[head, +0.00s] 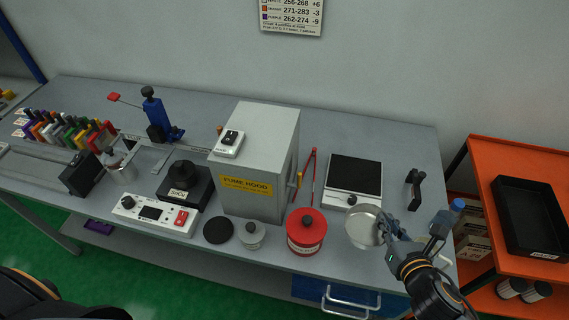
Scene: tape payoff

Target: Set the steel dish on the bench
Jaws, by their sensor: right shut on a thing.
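The steel dish (363,226) is a shallow, round, shiny pan near the bench's front edge at the right. My right gripper (385,228) is shut on the dish's right rim. The dish looks close to the bench top, but I cannot tell whether it touches it. The bench (405,140) is a long grey table along the wall. My left gripper is not in view; only a dark part of me shows at the bottom left.
A red canister (306,232) stands just left of the dish. A hot plate or scale with a black top (354,178) is behind it. The fume hood box (256,160) stands mid-bench. An orange cart (510,152) with a black tray (552,205) is at the right.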

